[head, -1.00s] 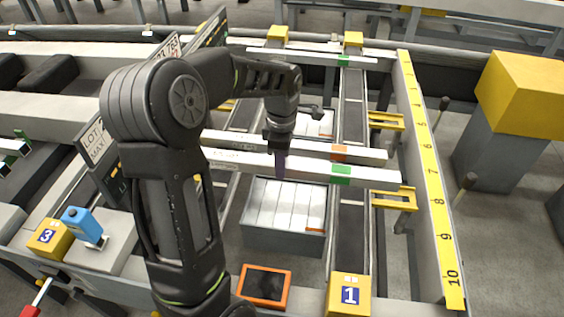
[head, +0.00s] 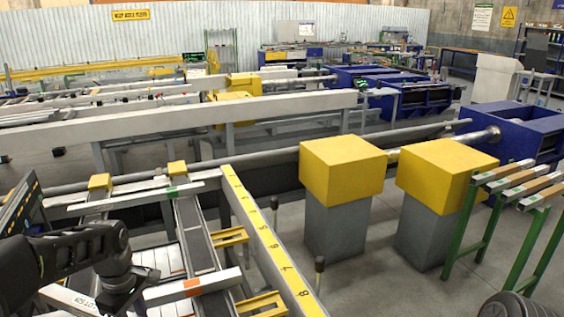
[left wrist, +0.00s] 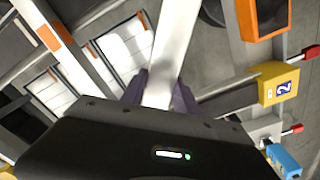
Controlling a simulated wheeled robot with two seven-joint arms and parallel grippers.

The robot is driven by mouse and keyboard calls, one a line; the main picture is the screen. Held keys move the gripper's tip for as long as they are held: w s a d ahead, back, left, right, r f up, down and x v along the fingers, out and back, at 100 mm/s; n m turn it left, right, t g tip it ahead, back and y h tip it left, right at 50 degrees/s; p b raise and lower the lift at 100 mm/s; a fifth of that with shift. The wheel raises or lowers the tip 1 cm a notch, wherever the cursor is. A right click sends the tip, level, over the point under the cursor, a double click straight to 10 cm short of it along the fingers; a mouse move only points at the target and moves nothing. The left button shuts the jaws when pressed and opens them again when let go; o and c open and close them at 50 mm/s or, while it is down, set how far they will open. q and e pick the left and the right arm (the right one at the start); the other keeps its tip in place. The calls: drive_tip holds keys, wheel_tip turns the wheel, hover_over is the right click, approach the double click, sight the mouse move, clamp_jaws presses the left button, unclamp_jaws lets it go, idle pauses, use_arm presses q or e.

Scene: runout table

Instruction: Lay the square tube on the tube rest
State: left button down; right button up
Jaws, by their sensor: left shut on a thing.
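My left gripper (left wrist: 160,92) is shut on a pale square tube (left wrist: 172,45); its two purple fingers sit on either side of the tube in the left wrist view. In the head view my left gripper (head: 130,300) is at the bottom left edge, with its fingertips hardly visible. I cannot tell for sure which support is the tube rest; a green rack (head: 487,238) at the right bears several bars with coloured ends. My right gripper is out of view.
A yellow measuring scale (head: 262,230) edges the runout table on its right. Yellow brackets (head: 232,238) stick out beside it. Two yellow-topped grey posts (head: 342,172) stand between table and green rack. Open floor lies in front of the posts.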

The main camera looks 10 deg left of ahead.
use_arm(q)
drive_tip(key=w+d+m, duration=0.3)
drive_tip(key=d+m, duration=0.5)
drive_tip(key=d, duration=0.1)
drive_tip(key=w+d+m, duration=0.3)
drive_tip(key=d+m, duration=0.5)
drive_tip(key=d, duration=0.1)
drive_tip(key=shift+w+d+f, duration=0.2)
drive_tip(key=shift+d+f, duration=0.15)
drive_tip(key=shift+d, duration=0.05)
